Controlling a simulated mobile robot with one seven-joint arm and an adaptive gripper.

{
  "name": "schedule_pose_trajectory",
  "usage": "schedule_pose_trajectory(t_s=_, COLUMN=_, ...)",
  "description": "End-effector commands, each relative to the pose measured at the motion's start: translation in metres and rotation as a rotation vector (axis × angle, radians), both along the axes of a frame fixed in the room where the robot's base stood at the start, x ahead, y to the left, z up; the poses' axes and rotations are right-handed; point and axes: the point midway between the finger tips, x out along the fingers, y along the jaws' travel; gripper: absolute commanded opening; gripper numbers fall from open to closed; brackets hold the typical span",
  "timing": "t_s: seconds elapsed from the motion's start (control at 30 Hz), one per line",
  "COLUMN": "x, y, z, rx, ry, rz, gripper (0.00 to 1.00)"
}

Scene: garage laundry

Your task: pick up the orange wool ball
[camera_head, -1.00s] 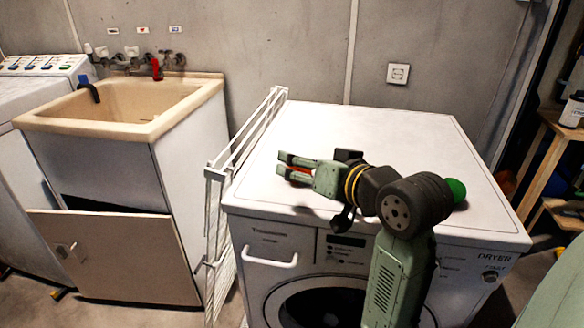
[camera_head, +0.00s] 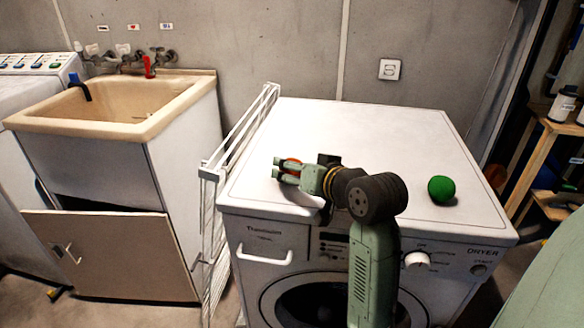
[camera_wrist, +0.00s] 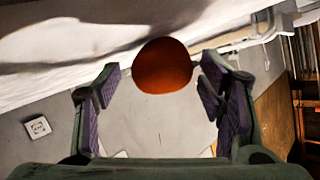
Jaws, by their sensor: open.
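The orange wool ball (camera_wrist: 162,66) sits ahead of my gripper (camera_wrist: 160,84) in the wrist view, between and slightly beyond the two fingertips. Narrow gaps show at its sides, and I cannot tell whether a finger touches it. In the head view, the orange ball (camera_head: 291,161) is mostly hidden by my gripper (camera_head: 277,169), which points left, low over the front left of the white dryer top (camera_head: 370,130). My gripper is open and its fingers are apart.
A green ball (camera_head: 441,188) lies on the dryer top to the right of my arm. A white drying rack (camera_head: 212,172) stands against the dryer's left side. A beige sink (camera_head: 130,105) is further left. The rear of the dryer top is clear.

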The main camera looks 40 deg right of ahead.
Motion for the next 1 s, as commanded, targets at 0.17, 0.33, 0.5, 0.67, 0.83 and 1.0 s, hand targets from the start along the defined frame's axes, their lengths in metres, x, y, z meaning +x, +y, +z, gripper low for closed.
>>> schedule_pose_trajectory(t_s=0.17, x=0.0067, y=-0.0011, z=-0.0029, rx=0.0, ry=-0.001, rz=0.0, gripper=0.63)
schedule_pose_trajectory(t_s=0.33, x=0.0065, y=-0.0009, z=-0.003, rx=0.0, ry=0.0, rz=0.0, gripper=0.61)
schedule_pose_trajectory(t_s=0.5, x=0.0063, y=-0.0009, z=-0.0029, rx=0.0, ry=0.0, rz=0.0, gripper=0.5)
schedule_pose_trajectory(t_s=0.67, x=0.0062, y=-0.0009, z=-0.0029, rx=0.0, ry=0.0, rz=0.0, gripper=0.39)
schedule_pose_trajectory(t_s=0.83, x=0.0063, y=-0.0008, z=-0.0028, rx=0.0, ry=0.0, rz=0.0, gripper=0.28)
schedule_pose_trajectory(t_s=1.0, x=0.0063, y=-0.0009, z=-0.0028, rx=0.0, ry=0.0, rz=0.0, gripper=0.16)
